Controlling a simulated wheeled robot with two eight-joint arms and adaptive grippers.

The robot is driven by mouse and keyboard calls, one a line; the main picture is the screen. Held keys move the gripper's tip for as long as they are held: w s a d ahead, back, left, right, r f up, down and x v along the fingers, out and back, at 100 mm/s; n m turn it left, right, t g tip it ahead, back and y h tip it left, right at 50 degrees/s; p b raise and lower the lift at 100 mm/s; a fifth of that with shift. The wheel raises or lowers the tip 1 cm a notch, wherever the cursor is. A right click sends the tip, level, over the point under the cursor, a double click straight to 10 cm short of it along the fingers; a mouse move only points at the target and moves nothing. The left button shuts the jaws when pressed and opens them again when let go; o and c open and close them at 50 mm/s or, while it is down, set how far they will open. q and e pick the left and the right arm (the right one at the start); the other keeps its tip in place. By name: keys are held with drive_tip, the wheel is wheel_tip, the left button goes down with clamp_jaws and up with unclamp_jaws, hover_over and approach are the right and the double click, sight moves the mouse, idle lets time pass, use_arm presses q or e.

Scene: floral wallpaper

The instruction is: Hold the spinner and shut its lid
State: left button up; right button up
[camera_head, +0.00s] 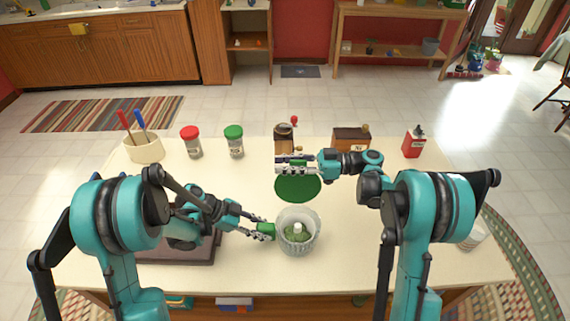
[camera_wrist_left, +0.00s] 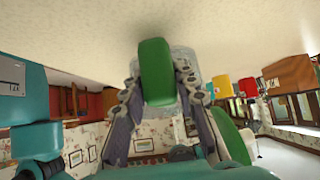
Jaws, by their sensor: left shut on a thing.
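The spinner is a clear ribbed bowl (camera_head: 283,240) with green contents and a pale post at its middle. It stands upright on the table near the front, and its top is uncovered. My left gripper (camera_head: 264,231) is shut on the spinner's green handle, on the bowl's left side; the handle (camera_wrist_left: 156,72) fills the space between the fingers in the left wrist view. The round green lid (camera_head: 298,188) stands raised behind the bowl. My right gripper (camera_head: 290,164) is at the lid's upper edge, with a bit of green between its fingers; its grip is unclear.
Behind are a utensil pot (camera_head: 143,150), a red-topped jar (camera_head: 192,145), a green-topped jar (camera_head: 234,144), a grinder (camera_head: 284,140), a brown box (camera_head: 350,140) and a red tin (camera_head: 413,145). A cup (camera_head: 471,239) stands right. A dark board (camera_head: 200,250) lies under my left arm.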

clamp_jaws()
idle(0.4)
drive_tip(key=shift+s+n, duration=0.5)
drive_tip(key=shift+s, duration=0.25)
drive_tip(key=s+f+n, duration=0.3)
drive_tip(key=s+n, duration=0.1)
drive_tip(key=s, duration=0.3)
drive_tip(key=s+f+n, duration=0.4)
drive_tip(key=s+n, duration=0.1)
drive_tip(key=s, duration=0.2)
drive_tip(key=shift+s+f, duration=0.15)
drive_tip(key=shift+f, duration=0.1)
